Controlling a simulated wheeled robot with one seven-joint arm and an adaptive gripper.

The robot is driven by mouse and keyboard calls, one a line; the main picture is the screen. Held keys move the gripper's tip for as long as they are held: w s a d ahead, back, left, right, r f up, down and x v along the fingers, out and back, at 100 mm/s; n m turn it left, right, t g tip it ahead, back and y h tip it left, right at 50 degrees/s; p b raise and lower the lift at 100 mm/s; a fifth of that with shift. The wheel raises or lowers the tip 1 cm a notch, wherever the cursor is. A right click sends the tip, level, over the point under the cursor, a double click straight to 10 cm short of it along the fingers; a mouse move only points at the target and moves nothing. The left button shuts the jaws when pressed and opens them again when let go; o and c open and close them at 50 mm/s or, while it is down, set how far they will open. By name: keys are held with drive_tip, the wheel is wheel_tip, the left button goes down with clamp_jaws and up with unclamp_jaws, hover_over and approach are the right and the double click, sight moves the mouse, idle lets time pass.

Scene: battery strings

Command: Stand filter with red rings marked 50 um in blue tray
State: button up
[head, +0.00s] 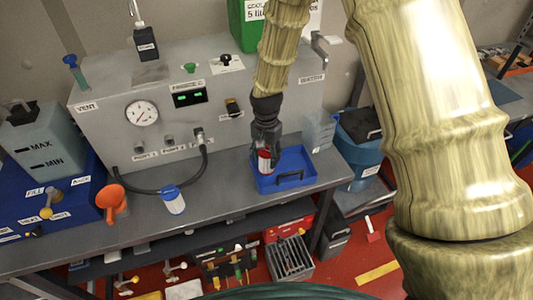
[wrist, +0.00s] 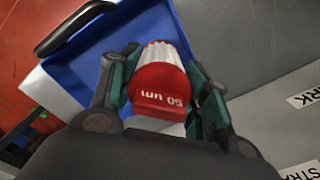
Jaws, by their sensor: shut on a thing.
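The filter (wrist: 160,85) has a red end marked 50 um and a white ribbed body. My gripper (wrist: 160,75) is shut on it, with a finger on each side of the red part. In the head view the filter (head: 264,161) shows red and white under my gripper (head: 266,148), at the left part of the blue tray (head: 285,184). The blue tray also shows in the wrist view (wrist: 92,50), behind and below the filter. Whether the filter's lower end touches the tray floor cannot be told.
A blue-and-white filter (head: 173,200) stands on the bench to the left, near an orange funnel (head: 112,201). A grey panel with a gauge (head: 142,113) stands behind. A clear jug (head: 318,130) is right of my gripper.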

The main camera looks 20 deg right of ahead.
drive_tip(key=shift+f, duration=0.5)
drive_tip(key=shift+f+b, duration=0.4)
drive_tip(key=shift+f, duration=0.2)
idle(0.3)
drive_tip(key=o, duration=1.4)
drive_tip(key=shift+r, duration=0.1)
